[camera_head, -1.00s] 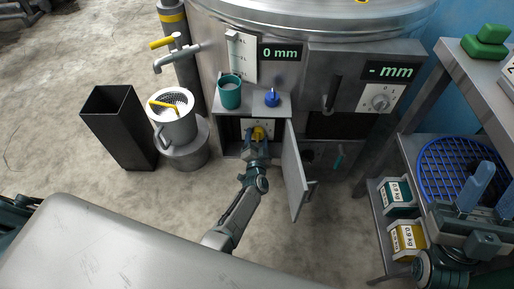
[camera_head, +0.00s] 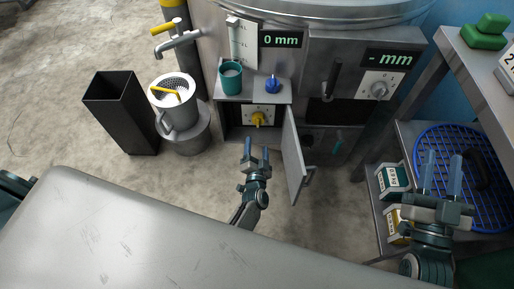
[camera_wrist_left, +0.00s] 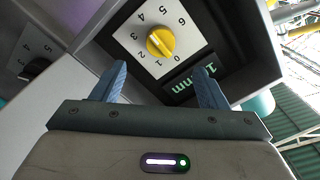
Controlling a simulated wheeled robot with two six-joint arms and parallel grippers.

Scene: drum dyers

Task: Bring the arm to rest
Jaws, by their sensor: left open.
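My left gripper (camera_head: 255,157) is open and empty in front of the open cabinet under the drum. Its blue fingers also show in the left wrist view (camera_wrist_left: 162,85), apart from the yellow knob. The yellow knob (camera_head: 258,119) sits on a white numbered dial inside the cabinet, and it also shows in the left wrist view (camera_wrist_left: 161,41). A green display there reads in mm, partly hidden by a finger. My right gripper (camera_head: 440,176) is at the right, by the shelf, with its two blue fingers apart and nothing seen between them.
The cabinet door (camera_head: 293,155) stands open just right of my left gripper. A teal cup (camera_head: 231,79) and blue knob (camera_head: 273,85) are above the cabinet. A black bin (camera_head: 122,112) and white strainer pot (camera_head: 176,105) stand left. The shelf holds a blue rack (camera_head: 436,137).

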